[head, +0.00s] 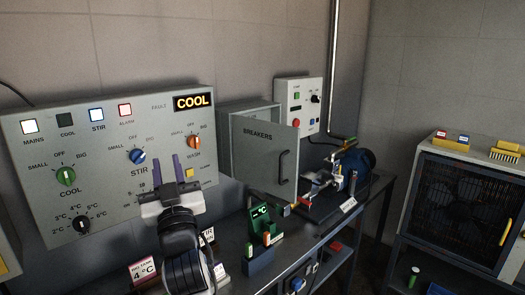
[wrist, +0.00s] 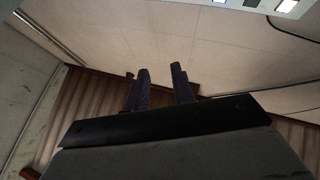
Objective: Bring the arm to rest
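My gripper (head: 166,172) is in front of the lower right part of the control panel (head: 105,140) in the head view, its two dark fingers pointing up. The fingers are apart with nothing between them, also in the wrist view (wrist: 160,85). My arm rises from the bottom of the head view and covers part of the panel's lower edge. Whether the gripper touches the panel cannot be told. The panel shows a green COOL knob (head: 66,177), a blue STIR knob (head: 137,156), an orange knob (head: 193,142) and a lit COOL display (head: 194,102).
A grey BREAKERS box (head: 268,160) with its door stands right of the panel. A fan cabinet (head: 462,205) stands at the right.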

